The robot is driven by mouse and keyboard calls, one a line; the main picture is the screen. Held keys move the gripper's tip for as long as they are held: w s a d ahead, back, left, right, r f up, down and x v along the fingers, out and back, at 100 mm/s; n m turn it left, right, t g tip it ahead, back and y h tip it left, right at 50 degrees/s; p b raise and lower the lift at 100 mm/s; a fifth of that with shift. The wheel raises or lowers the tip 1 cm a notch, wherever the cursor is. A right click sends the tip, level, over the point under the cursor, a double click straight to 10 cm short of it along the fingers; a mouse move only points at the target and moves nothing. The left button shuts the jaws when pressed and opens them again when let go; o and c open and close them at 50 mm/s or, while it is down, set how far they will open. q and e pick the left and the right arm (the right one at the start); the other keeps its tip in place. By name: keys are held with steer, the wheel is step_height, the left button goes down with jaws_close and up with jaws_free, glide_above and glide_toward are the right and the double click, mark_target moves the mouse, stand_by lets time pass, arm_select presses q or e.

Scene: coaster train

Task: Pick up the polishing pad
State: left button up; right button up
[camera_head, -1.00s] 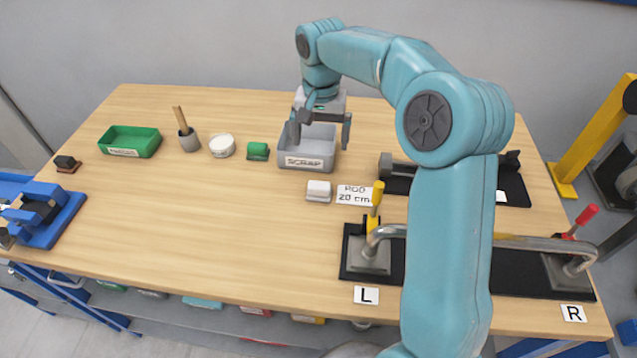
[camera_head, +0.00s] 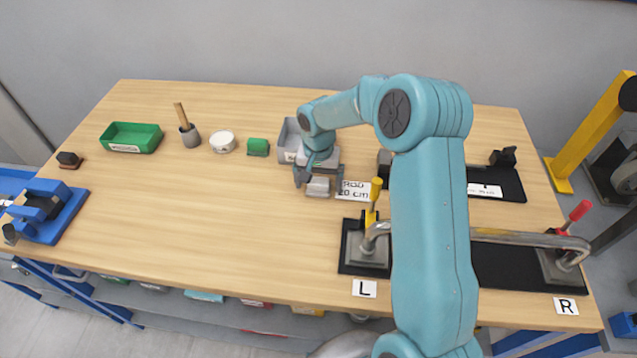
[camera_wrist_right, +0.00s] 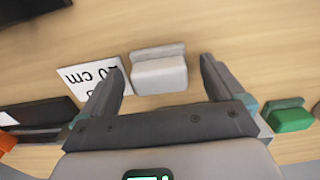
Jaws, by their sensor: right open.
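The white block with a grey backing, which looks like the polishing pad (camera_head: 318,188), sits on the table beside the "ROD 20 cm" card. It shows fully in the right wrist view (camera_wrist_right: 160,75). My right gripper (camera_head: 318,181) is open above it, with one finger to each side. In the wrist view the open fingers (camera_wrist_right: 162,68) frame the pad, with gaps on both sides and nothing held. My left gripper is not in view.
The grey scrap bin (camera_head: 288,140) stands just behind my right gripper. A similar green block (camera_head: 258,147) lies to the left, near a white round tub (camera_head: 222,141). The card (camera_head: 354,190) lies close on the right, with the yellow-handled clamp (camera_head: 374,200) beyond.

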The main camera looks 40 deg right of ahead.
mark_target(318, 180)
steer(key=shift+f, duration=0.15)
steer(key=c, duration=1.2)
steer(key=shift+o, duration=0.2)
step_height(318, 180, up, 20)
steer(key=b, duration=0.1)
